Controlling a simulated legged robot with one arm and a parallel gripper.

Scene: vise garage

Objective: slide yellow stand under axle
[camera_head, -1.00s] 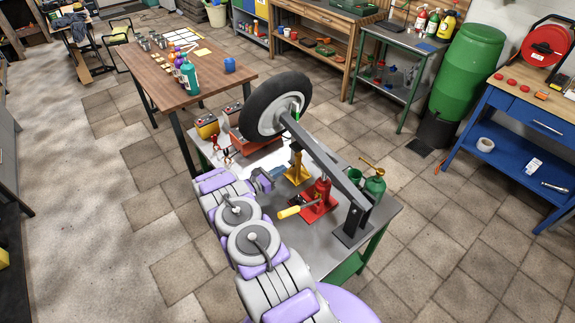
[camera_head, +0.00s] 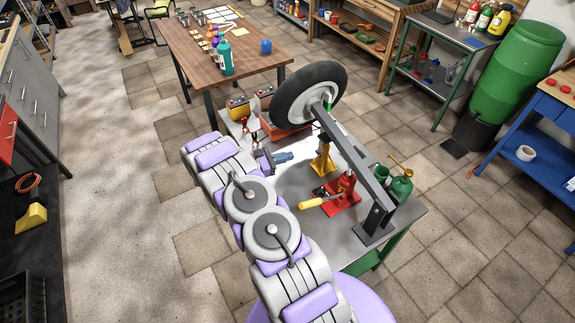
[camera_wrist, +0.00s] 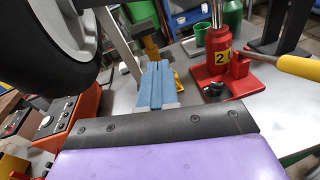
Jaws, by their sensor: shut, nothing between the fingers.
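The yellow stand (camera_head: 322,157) stands on the grey bench top, close to the axle bar (camera_head: 352,158). I cannot tell whether its top sits right beneath the bar. My gripper (camera_head: 290,156) is to the left of the stand, with its blue fingers shut and empty, pointing toward it. In the wrist view the fingers (camera_wrist: 157,70) are together and partly cover the stand (camera_wrist: 152,45). Whether they touch it is unclear. The wheel (camera_head: 309,94) is on the far end of the bar.
A red bottle jack (camera_head: 346,187) with a yellow-handled lever stands nearer and right of the stand. A green oil can (camera_head: 401,187) is beyond the bar's post. A red-orange box (camera_wrist: 66,120) sits left of my fingers in the wrist view.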

